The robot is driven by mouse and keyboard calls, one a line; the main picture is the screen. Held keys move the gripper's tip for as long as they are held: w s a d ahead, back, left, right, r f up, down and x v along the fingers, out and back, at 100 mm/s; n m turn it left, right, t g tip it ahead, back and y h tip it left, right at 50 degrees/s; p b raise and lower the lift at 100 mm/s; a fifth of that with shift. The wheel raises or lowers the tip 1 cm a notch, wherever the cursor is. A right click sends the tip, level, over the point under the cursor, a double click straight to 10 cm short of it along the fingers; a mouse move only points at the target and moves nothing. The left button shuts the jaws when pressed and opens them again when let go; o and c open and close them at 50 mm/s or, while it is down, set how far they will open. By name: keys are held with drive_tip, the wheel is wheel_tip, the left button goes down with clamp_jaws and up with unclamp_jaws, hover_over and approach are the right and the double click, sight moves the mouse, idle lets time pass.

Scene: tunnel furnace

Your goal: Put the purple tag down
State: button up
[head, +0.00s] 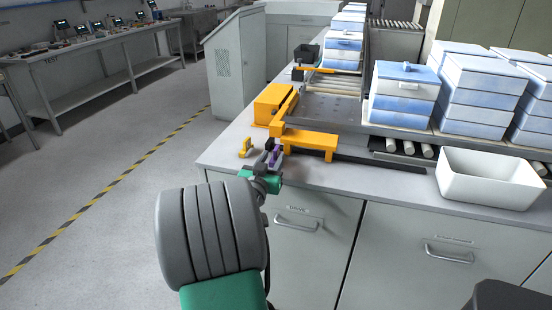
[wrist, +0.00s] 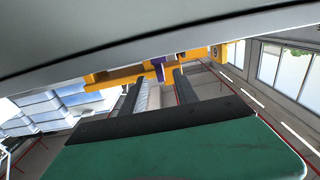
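The purple tag (head: 272,159) is small and shows at my gripper's fingers, near the front edge of the grey bench (head: 230,150). In the wrist view, the purple tag (wrist: 158,68) shows between the fingertips, in front of a yellow-orange part. My gripper (head: 271,154) is just over the bench edge, beside the yellow bracket. In the wrist view, the two dark fingers of my gripper (wrist: 159,77) stand apart, with a gap seen on each side of the tag. Whether the tag touches a finger or the bench is hard to tell.
A yellow bracket (head: 312,140) and a small yellow piece (head: 245,147) stand close to my gripper. A white bin (head: 489,179) is at the right. Stacked blue-white boxes (head: 403,95) stand behind. The bench strip in front of the bracket is mostly clear.

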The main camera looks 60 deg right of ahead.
sight(275, 154)
drive_tip(key=d, duration=0.3)
drive_tip(key=w+d, duration=0.1)
drive_tip(key=d, duration=0.1)
drive_tip(key=shift+f+p, duration=0.2)
drive_tip(key=shift+p, duration=0.15)
drive_tip(key=shift+c, duration=0.6)
clamp_jaws()
